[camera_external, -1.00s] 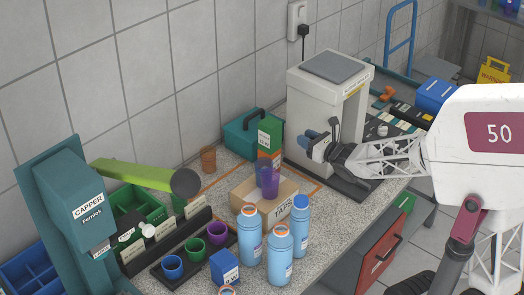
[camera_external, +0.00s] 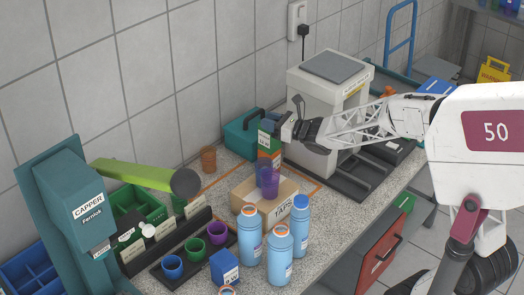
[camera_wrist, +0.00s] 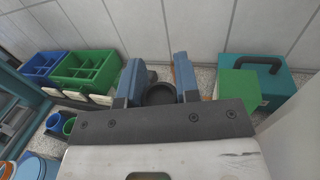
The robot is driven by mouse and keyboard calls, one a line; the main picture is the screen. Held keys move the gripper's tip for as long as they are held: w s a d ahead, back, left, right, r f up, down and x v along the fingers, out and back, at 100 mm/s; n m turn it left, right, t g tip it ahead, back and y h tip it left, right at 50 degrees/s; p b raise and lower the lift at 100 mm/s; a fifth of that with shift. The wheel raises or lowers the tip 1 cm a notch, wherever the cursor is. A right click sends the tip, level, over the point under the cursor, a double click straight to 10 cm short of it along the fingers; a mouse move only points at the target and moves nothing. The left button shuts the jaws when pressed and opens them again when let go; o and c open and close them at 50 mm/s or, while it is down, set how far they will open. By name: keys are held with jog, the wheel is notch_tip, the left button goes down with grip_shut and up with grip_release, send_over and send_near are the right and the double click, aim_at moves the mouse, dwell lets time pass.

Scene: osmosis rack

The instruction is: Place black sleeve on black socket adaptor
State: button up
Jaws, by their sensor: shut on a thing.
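My gripper (camera_external: 284,126) is in front of the white machine's left side, above the counter and close to the upright green and orange carton. In the wrist view its two blue fingers (camera_wrist: 160,84) are shut on a dark round ring-like piece, the black sleeve (camera_wrist: 160,94). The sleeve's lower part is hidden behind the gripper's grey plate. In the external view the sleeve is too small and dark to separate from the gripper. I cannot pick out the black socket adaptor with certainty.
The white machine (camera_external: 325,110) stands close to my arm. A cardboard box (camera_external: 283,212) holds a purple cup (camera_external: 267,181). Blue bottles (camera_external: 280,260), small coloured cups (camera_external: 195,246) and the teal capper (camera_external: 72,200) crowd the front left. A teal case (camera_external: 240,138) stands by the wall.

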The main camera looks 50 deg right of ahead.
jog(key=w+a+f+n+g+y, duration=0.3)
jog(key=w+a+n+g+y, duration=0.15)
jog(key=w+a, duration=0.65)
jog(key=w+a+f+n+g+y, duration=0.35)
jog(key=w+a+y, duration=0.3)
jog(key=w, duration=0.75)
jog(key=shift+t, duration=0.3)
jog(key=f, duration=0.5)
jog(key=shift+w+a+f, duration=0.1)
jog(key=shift+w+a, duration=0.05)
jog(key=shift+a, duration=0.05)
jog(key=shift+f, duration=3.15)
jog(key=shift+f, duration=1.85)
jog(key=shift+f, duration=0.2)
